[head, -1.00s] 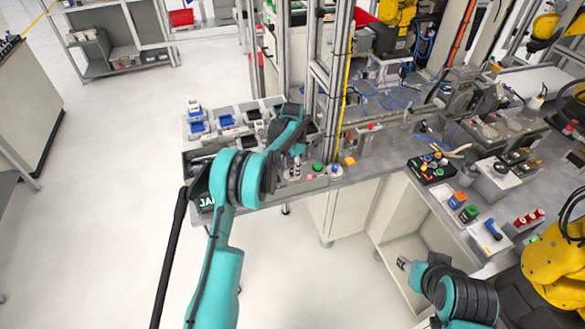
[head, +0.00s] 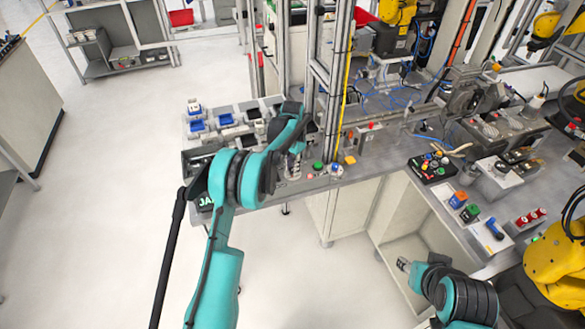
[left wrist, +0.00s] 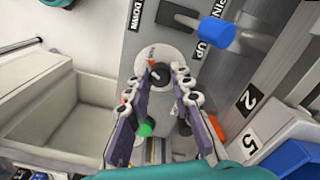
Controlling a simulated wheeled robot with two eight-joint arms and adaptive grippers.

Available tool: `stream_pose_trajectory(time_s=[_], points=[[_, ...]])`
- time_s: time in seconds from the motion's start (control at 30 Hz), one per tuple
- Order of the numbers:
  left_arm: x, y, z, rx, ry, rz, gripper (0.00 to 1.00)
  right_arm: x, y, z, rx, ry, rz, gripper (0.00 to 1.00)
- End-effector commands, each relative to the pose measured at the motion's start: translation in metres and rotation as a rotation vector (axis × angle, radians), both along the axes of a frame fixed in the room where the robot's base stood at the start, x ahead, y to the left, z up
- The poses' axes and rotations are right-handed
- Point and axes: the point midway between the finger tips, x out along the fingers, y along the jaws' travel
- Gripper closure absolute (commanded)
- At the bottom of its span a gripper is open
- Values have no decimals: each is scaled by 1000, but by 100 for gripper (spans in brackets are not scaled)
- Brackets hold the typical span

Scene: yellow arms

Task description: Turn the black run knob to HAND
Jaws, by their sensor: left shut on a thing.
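The black run knob (left wrist: 160,76) sits on a round pale plate (left wrist: 150,56) with a small red mark, seen in the left wrist view. My left gripper (left wrist: 166,72) has its two pale-tipped fingers on either side of the knob and is shut on it. The fingers partly hide the knob, and I cannot read a HAND label. In the head view my left gripper (head: 293,166) reaches down at the front edge of the bench. My right gripper (head: 403,264) is low, in front of the open cabinet, and its jaw opening is too small to tell.
A blue-ended lever (left wrist: 215,33) stands close by, between DOWN and UP labels. A green button (left wrist: 145,129) is near the fingers. In the head view a black button box (head: 433,166) and blue bins (head: 197,126) are on the bench.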

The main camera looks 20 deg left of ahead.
Motion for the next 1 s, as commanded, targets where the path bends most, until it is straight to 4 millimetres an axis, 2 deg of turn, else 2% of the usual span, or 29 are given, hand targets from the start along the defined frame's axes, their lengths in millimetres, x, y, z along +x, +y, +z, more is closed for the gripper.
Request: stream_pose_trajectory(time_s=[1.0], points=[[0, -1, 0, 0, 0, 957, 100, 0, 0, -18, 0, 0, 0, 60]])
